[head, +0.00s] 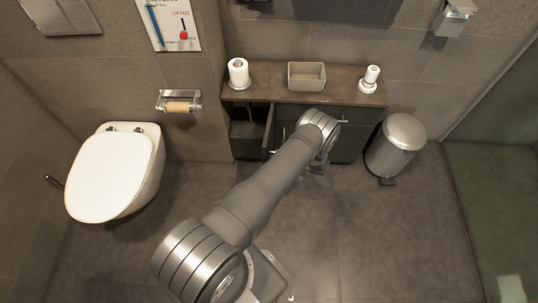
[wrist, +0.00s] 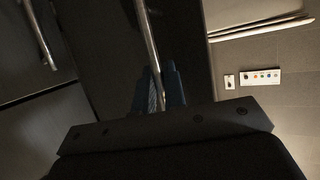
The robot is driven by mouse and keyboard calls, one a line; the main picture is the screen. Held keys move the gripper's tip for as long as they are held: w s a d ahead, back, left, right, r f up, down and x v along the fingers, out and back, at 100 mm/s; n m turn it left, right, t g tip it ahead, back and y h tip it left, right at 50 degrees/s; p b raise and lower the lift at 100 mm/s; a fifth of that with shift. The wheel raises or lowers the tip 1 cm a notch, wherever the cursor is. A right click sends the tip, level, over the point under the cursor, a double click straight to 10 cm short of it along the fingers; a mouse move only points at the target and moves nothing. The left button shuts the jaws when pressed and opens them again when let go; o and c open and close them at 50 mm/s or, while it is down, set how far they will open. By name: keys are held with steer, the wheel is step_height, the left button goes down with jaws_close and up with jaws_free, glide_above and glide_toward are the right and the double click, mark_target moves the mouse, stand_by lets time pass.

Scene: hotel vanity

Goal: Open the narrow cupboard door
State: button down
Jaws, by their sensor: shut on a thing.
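The narrow cupboard (head: 248,125) is at the left end of the dark vanity. Its door (head: 269,127) stands swung outward, and the dark inside shows in the head view. In the wrist view the dark door panel (wrist: 185,38) fills the upper middle, with a long metal bar handle (wrist: 149,45) running down it. My gripper (wrist: 160,85) has its two blue fingers on either side of this handle, shut on it. In the head view my arm hides the fingertips and the grasp.
A toilet (head: 115,175) stands left and a metal pedal bin (head: 396,145) right. The vanity top (head: 340,90) bears a paper roll (head: 238,72), a tray (head: 306,76) and a white bottle (head: 370,79). Another bar handle (wrist: 40,35) shows left in the wrist view. Floor in front is clear.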

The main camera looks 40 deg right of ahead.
steer(key=shift+s+d, duration=0.45)
steer(key=shift+d, duration=0.35)
steer(key=c, duration=1.8)
jaws_free()
steer(key=v, duration=1.7)
steer(key=shift+s+r, duration=0.1)
steer(key=shift+r, duration=0.15)
steer(key=x, duration=1.7)
steer(key=shift+a+f, duration=0.1)
steer(key=shift+f, duration=0.15)
